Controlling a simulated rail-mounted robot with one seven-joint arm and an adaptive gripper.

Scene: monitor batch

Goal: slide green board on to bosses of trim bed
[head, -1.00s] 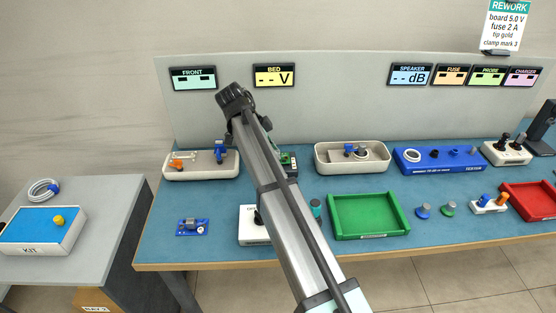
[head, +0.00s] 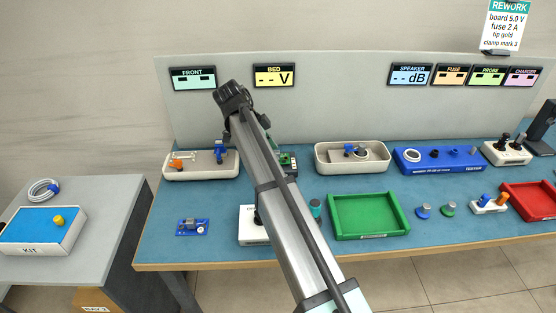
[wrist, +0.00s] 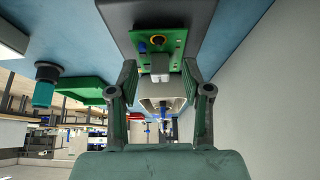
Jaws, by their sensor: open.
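The green board (wrist: 172,42) lies against a dark block (wrist: 118,12) in the wrist view; the block looks like the trim bed. A pale grey part (wrist: 160,67) sits at the board's near edge, with a blue part beside it. My gripper (wrist: 159,72) is open, its fingers on either side of the grey part, with gaps visible. In the head view a sliver of the green board (head: 286,160) shows behind my arm.
Beige trays stand to the left (head: 180,176) and right (head: 328,170) of the board. A green tray (head: 338,234), a white box (head: 250,236) and a small blue board (head: 193,227) lie nearer the front. The back panel (head: 335,100) rises behind, with a blank BED display (head: 274,76).

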